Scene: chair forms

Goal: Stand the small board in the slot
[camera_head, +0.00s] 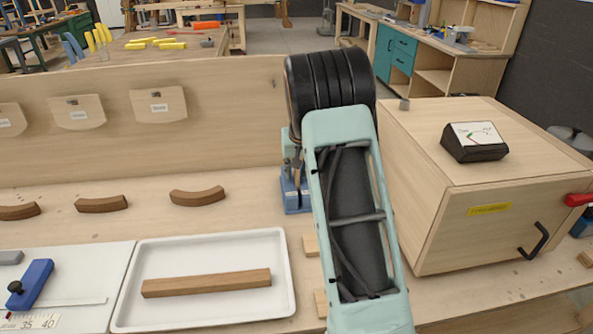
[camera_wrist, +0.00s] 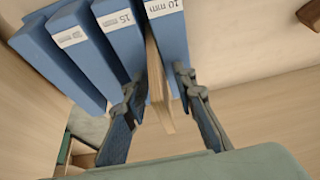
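In the wrist view, a blue slotted holder (camera_wrist: 125,38) has upright blocks with white labels, one reading "10 mm" and one "15 mm". A thin, light wooden board (camera_wrist: 157,85) stands on edge in the gap between these two blocks. My gripper (camera_wrist: 160,88) has its fingers on either side of the board, with a visible gap on each side, so it looks open and not touching it. How deep the board sits is unclear. In the head view, part of the blue holder (camera_head: 294,192) shows beside my arm, which hides my gripper and the board.
A white tray (camera_head: 285,300) holds a long brown wooden strip (camera_head: 205,283). Several curved brown pieces (camera_head: 197,196) lie behind it. A wooden cabinet (camera_head: 425,200) with a black box (camera_head: 474,142) on top stands close at right. Light wooden pieces (camera_head: 311,245) lie beside my arm.

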